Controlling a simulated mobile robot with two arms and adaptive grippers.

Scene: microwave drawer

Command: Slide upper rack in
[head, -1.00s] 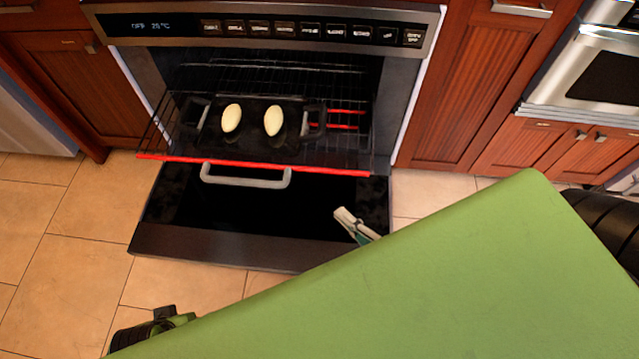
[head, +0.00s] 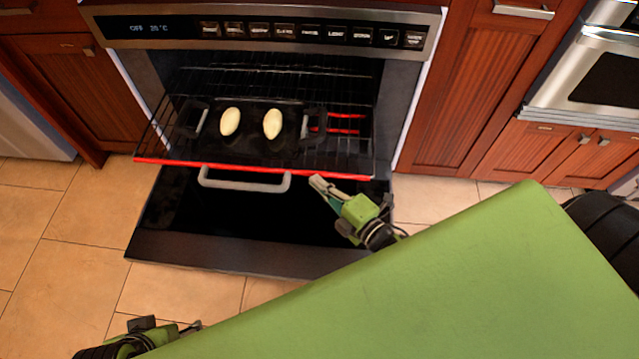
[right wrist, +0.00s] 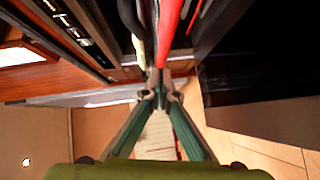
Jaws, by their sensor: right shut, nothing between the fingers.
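The upper rack (head: 345,172) is a dark wire rack with a red front bar, and it sticks out of the oven. It carries a black pan (head: 250,148) with two pale oval pieces (head: 251,123). My right gripper (head: 318,183) is shut and empty, with its tips just below and in front of the red bar, right of the bar's middle. In the right wrist view the red bar (right wrist: 170,35) shows just beyond the closed fingertips (right wrist: 160,90); I cannot tell if they touch. My left gripper (head: 195,327) is low at the left, its fingers too small to judge.
The oven door (head: 210,250) is folded down below the rack. A pale grey handle (head: 245,181) shows under the red bar. Red-brown cabinets (head: 455,90) flank the oven. Tiled floor (head: 60,230) is open at the left.

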